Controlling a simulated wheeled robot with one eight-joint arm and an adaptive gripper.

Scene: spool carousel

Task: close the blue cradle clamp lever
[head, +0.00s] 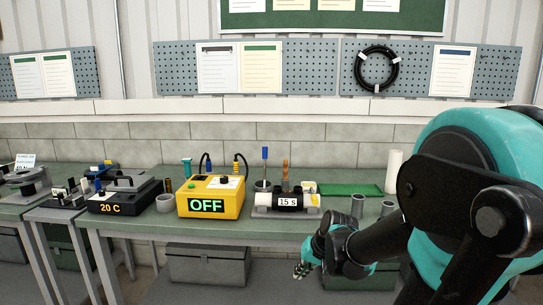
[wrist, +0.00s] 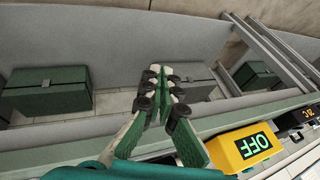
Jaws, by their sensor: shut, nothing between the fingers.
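My gripper (head: 302,269) hangs low in front of the bench's front edge in the head view, right of centre. In the wrist view my gripper (wrist: 165,76) has its green-padded fingers together and empty, over the space beneath the bench. A small rack (head: 66,197) with white and dark parts stands on the left bench. A small blue upright piece (head: 97,186) shows beside it; it is too small to tell whether it is the clamp lever or how it is set. My gripper is far to the right of it and touches nothing there.
A yellow box (head: 210,197) reading OFF, a black box (head: 125,196) reading 20 C and a timer (head: 288,202) reading 15 S stand on the bench. Grey cylinders (head: 357,206) stand near my arm. A round carousel (head: 28,180) is at far left. Storage boxes (head: 208,265) sit below.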

